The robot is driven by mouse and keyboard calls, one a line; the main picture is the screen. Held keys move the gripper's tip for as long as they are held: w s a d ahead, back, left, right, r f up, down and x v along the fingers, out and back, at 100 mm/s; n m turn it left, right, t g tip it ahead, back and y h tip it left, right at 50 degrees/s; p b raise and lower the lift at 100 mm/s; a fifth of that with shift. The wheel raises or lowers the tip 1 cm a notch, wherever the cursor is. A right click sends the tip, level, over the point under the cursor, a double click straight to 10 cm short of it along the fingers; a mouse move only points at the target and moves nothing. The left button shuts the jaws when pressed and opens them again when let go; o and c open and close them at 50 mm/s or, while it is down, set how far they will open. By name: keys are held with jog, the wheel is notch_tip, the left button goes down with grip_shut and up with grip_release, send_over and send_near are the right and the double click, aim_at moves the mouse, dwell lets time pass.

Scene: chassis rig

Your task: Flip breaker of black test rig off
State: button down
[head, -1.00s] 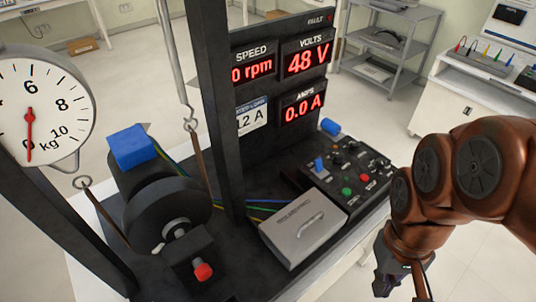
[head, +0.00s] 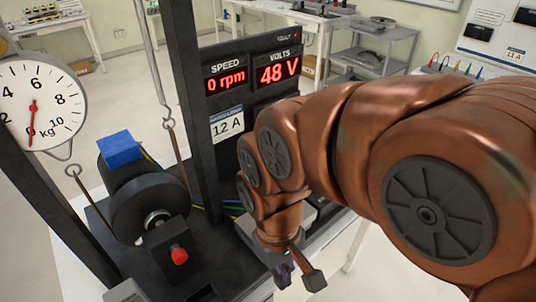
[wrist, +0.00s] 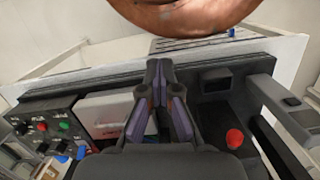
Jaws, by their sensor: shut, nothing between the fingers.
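The black test rig (head: 172,95) stands on a white table. Its displays read 0 rpm and 48 V; my arm hides the amps display. My gripper (head: 298,276) is over the front right of the rig in the head view. Its fingers (wrist: 158,68) are together and empty in the wrist view, in front of the light grey box (wrist: 104,113). The control panel (wrist: 47,125) with green and red buttons and blue parts (wrist: 61,158) is left of the fingers there. A dark housing with a recess (wrist: 216,82) is to their right. I cannot tell which part is the breaker.
A red knob (head: 179,256) sits on a black block at the rig's front. A round kg dial (head: 45,103) hangs at the left. A blue-topped motor (head: 120,150) stands behind a dark wheel. My arm covers most of the panel in the head view.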

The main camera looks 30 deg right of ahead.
jog(key=w+d+r, duration=0.2)
jog(key=w, duration=0.5)
jog(key=w+d+r, duration=0.2)
jog(key=w+d, duration=0.1)
jog(key=w, duration=0.4)
jog(key=w+d+f, duration=0.2)
jog(key=w+d, duration=0.8)
jog(key=w, duration=0.3)
jog(key=w+d+f+n, duration=0.1)
jog(key=w+d+f, duration=0.2)
jog(key=w+d, duration=0.8)
jog(key=shift+w+n+t+b, duration=0.3)
jog(key=shift+w+t+b, duration=0.15)
jog(key=shift+w, duration=0.8)
jog(key=shift+d+f, duration=0.1)
jog(key=shift+f, duration=0.05)
jog(key=s+f+p, duration=0.1)
jog(key=f, duration=0.1)
jog(key=s+f+p, duration=0.1)
jog(key=f+p, duration=0.1)
jog(key=f, duration=0.1)
jog(key=s+f+p, duration=0.1)
jog(key=f, duration=0.2)
jog(key=shift+d+f+p, duration=0.2)
jog(key=shift+f+p, duration=0.05)
jog(key=shift+p, duration=0.05)
jog(key=shift+s+d+r+p, duration=0.15)
jog(key=shift+s+p, duration=0.2)
jog(key=shift+s, duration=0.4)
